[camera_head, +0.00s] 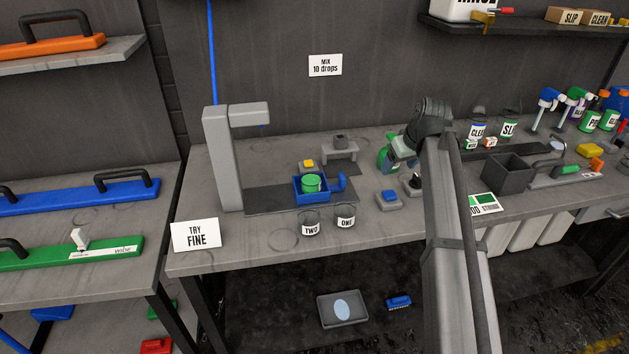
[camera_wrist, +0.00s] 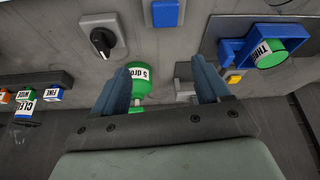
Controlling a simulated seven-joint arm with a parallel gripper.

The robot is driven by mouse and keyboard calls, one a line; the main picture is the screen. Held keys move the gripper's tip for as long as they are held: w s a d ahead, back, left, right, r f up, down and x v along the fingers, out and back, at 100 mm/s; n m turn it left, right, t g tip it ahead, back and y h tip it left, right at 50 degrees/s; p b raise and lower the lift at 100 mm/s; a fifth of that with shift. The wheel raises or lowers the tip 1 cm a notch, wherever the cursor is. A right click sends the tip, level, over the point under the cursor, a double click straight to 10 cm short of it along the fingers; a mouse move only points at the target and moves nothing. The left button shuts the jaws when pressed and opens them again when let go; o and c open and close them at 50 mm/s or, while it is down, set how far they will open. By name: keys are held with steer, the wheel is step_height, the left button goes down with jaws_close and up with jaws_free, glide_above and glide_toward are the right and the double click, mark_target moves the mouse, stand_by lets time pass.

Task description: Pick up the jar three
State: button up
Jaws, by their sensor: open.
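Jar three, a jar with a green lid, sits in a blue holder (camera_head: 341,184) on the bench in the head view. In the wrist view the green-topped jar (camera_wrist: 271,53), with a partly visible "THR" label, lies in the blue holder (camera_wrist: 233,50) at upper right. My gripper (camera_wrist: 163,80) is open, with a blue finger on each side. It is to the right of jar three in the head view and apart from it. A green bottle (camera_wrist: 138,86) labelled "5 dro" shows between the fingers, partly hidden by the left one. I cannot tell its depth.
Clear jars labelled TWO (camera_head: 310,226) and ONE (camera_head: 346,217) stand in front of the holder. A grey post with an overhead arm (camera_head: 222,158) rises left of it. A blue button (camera_head: 389,198) and a black knob (camera_wrist: 103,40) are nearby. The bench's front left is mostly clear.

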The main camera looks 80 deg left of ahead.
mark_target(313, 171)
steer(key=s+a+r+n+g+h, duration=0.1)
steer(key=s+a+r+n, duration=0.15)
steer(key=s, duration=0.75)
steer(key=s+a+r+n+g, duration=0.1)
steer(key=s+a+r+n, duration=0.15)
steer(key=s, duration=0.75)
steer(key=shift+m, duration=0.4)
steer(key=x, duration=1.2)
steer(key=shift+s+d+f, duration=0.1)
steer(key=shift+d+f, duration=0.15)
steer(key=shift+f, duration=0.15)
steer(key=shift+c, duration=0.3)
steer(key=c, duration=0.7)
